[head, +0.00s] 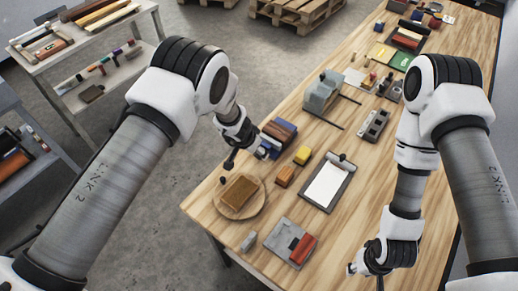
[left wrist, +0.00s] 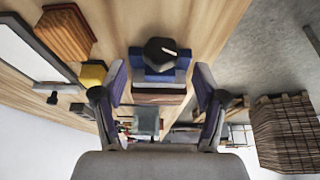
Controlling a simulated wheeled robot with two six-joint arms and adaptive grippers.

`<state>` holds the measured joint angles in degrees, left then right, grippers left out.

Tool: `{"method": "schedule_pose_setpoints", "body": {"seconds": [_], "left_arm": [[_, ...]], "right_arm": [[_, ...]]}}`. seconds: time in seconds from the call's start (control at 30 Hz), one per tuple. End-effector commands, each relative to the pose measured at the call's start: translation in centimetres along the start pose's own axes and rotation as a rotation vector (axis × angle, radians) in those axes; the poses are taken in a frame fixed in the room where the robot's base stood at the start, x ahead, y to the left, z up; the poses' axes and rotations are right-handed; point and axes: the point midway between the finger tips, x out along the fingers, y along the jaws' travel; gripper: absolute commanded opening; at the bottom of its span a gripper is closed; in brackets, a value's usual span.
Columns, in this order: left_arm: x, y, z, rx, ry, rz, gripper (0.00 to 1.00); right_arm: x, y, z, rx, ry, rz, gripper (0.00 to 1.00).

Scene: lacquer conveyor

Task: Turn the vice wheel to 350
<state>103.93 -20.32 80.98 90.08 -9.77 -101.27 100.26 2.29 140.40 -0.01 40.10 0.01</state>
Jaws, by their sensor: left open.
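The vice (head: 281,129) stands at the left edge of the wooden table in the head view. In the left wrist view the vice (left wrist: 180,78) has a blue body with brown and grey layers. Its dark, faceted wheel (left wrist: 160,50) carries a white mark and faces the camera. My left gripper (head: 248,153) is beside the vice on its near left side. In the left wrist view its two fingers (left wrist: 160,100) are spread apart on either side of the vice, with no clear contact. My right gripper (head: 366,272) is low at the front right, its fingers unclear.
A yellow block (head: 303,155), an orange-brown block (head: 284,176) and a clipboard (head: 346,164) lie right of the vice. A round board (head: 258,203) bearing a brown block is nearer. A grey machine with rods (head: 320,92) stands beyond. Bare floor lies left of the table.

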Motion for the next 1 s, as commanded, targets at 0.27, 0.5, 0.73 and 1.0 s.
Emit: {"method": "schedule_pose_setpoints", "body": {"seconds": [0.27,0.5,0.73,1.0], "left_arm": [[4.3,0.0,0.0,0.001,0.0,0.001,0.72],[4.9,-0.1,0.0,0.0,0.0,-0.001,0.72],[4.9,-0.1,0.0,-0.001,0.0,-0.001,0.4],[5.2,0.0,0.1,0.006,-0.003,-0.018,0.11]], "right_arm": [[-0.4,0.0,0.0,0.0,0.001,0.0,0.4],[-0.4,0.0,0.0,0.0,0.001,0.0,0.4],[-0.4,0.0,0.0,0.0,0.001,0.0,0.4],[0.2,0.0,-0.1,0.0,0.001,0.0,0.4]]}}
